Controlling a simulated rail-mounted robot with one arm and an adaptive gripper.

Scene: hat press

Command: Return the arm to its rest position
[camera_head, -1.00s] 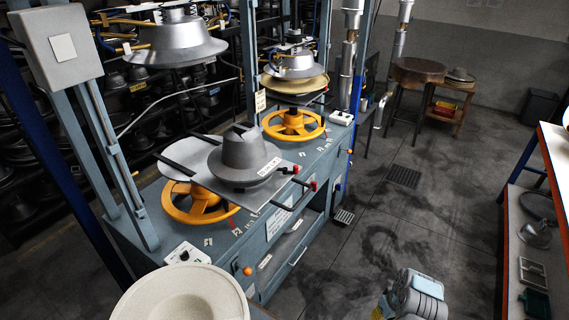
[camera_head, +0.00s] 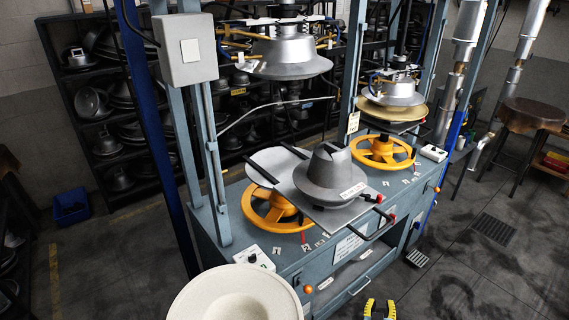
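My gripper (camera_head: 380,309) shows only at the bottom edge, right of centre, as two yellow fingertips with a gap between them. It looks open, and nothing shows between the tips. The rest of my arm is out of view below, so its pose is hidden. My gripper is in front of the blue-grey press bench and appears apart from it.
A grey metal hat form (camera_head: 332,173) rests on a flat plate over a yellow wheel on the press bench (camera_head: 232,226). A cream felt hat (camera_head: 237,300) is at the bottom, left of my gripper.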

